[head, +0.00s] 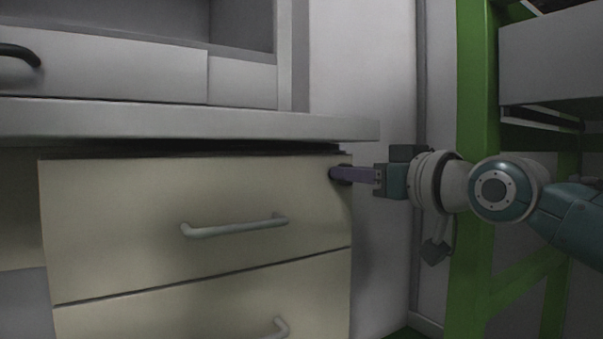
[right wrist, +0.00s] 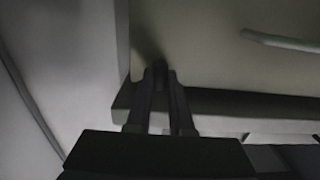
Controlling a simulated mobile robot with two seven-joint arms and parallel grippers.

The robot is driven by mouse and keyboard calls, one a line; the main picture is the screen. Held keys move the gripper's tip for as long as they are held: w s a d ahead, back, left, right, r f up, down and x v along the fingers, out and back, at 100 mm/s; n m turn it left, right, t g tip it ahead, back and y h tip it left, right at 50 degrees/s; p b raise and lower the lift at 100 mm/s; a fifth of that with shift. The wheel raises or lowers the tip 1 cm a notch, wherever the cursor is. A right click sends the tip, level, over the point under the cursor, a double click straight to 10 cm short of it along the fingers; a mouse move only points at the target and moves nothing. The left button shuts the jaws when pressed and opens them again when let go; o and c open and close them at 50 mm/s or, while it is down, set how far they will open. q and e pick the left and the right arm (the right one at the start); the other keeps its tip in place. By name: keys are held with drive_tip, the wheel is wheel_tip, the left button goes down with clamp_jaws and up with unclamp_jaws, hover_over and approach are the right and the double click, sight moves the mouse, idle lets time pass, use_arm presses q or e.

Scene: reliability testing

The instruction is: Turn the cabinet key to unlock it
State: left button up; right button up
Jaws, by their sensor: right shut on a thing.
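The cabinet (head: 110,215) has cream drawers with grey bar handles under a grey top. The key (head: 337,174) shows only as a small dark piece at the upper right corner of the top drawer, mostly hidden by my fingers. My right gripper (head: 350,175) reaches in from the right and is shut on the key, its fingertips at the drawer front. In the right wrist view the two fingers of my right gripper (right wrist: 160,82) close around the dark key (right wrist: 160,70) against the cream drawer front. I cannot tell the key's turn angle. My left gripper is not in view.
The grey cabinet top (head: 200,123) overhangs just above my right gripper. The drawer handle (head: 235,226) sticks out to the lower left. A green frame (head: 476,110) stands on the right, close to my right arm. A pale wall is behind.

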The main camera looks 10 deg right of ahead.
clamp_jaws()
drive_tip(key=m+p, duration=0.2)
drive_tip(key=m, duration=0.7)
drive_tip(key=m+p, duration=0.3)
drive_tip(key=m, duration=0.5)
drive_tip(key=shift+d+f+m+p, duration=0.15)
drive_tip(key=shift+m+p, duration=0.2)
drive_tip(key=shift+m, duration=0.05)
idle(0.4)
drive_tip(key=o, duration=0.8)
unclamp_jaws()
drive_tip(key=shift+c, duration=0.2)
